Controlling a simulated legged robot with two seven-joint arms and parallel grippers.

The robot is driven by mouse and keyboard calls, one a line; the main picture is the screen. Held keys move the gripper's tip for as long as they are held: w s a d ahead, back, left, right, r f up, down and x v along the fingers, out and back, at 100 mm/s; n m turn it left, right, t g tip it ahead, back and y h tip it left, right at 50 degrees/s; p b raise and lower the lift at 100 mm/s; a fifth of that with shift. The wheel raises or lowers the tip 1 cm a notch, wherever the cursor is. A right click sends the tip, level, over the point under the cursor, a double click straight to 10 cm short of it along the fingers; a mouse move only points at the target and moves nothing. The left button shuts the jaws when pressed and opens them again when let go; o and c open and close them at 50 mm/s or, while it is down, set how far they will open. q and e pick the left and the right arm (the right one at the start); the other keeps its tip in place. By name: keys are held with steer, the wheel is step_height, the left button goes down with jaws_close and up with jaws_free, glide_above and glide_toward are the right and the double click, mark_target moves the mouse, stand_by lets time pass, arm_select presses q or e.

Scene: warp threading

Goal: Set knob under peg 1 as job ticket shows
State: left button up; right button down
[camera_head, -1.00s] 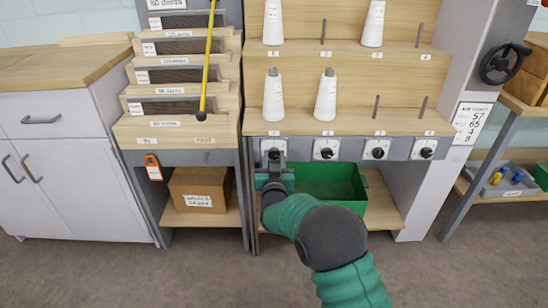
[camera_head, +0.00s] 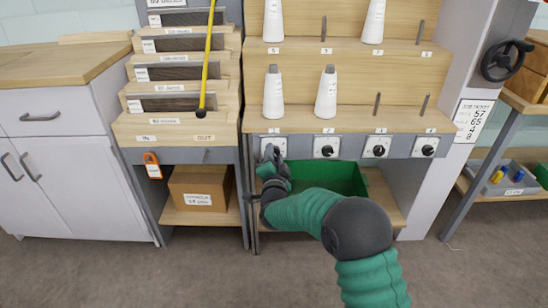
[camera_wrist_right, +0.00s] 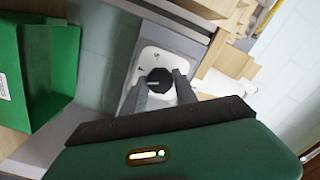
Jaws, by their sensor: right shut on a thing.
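The leftmost knob (camera_head: 273,147) sits on a white plate on the grey rail, below the left lower peg with its white cone (camera_head: 273,93). It is mostly hidden by my right gripper (camera_head: 272,157) in the head view. In the right wrist view the round black knob (camera_wrist_right: 158,82) lies between the two fingers of my right gripper (camera_wrist_right: 162,92), which is shut on it. The knob's plate (camera_wrist_right: 148,62) has small marks, too small to read. The job ticket (camera_head: 470,119) on the grey post shows numbers that look like 57, 65, 4 and 8. My left gripper is not in view.
More knobs (camera_head: 327,147) sit along the rail to the right. A green bin (camera_head: 335,178) stands below the rail. A yellow rod (camera_head: 207,60) stands at the reed shelves on the left. A cardboard box (camera_head: 199,187) sits on the lower shelf.

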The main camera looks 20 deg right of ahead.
steer(key=shift+a+f+m+b, duration=0.1)
steer(key=shift+f+m+b, duration=0.2)
steer(key=shift+m, duration=0.8)
steer(key=shift+a+f+m+b, duration=0.15)
steer(key=shift+m+b, duration=0.1)
steer(key=shift+m, duration=0.85)
steer(key=shift+d, duration=0.1)
steer(key=c, duration=1)
jaws_free()
steer(key=shift+o, duration=0.2)
steer(key=shift+r, duration=0.2)
steer(key=shift+r, duration=0.1)
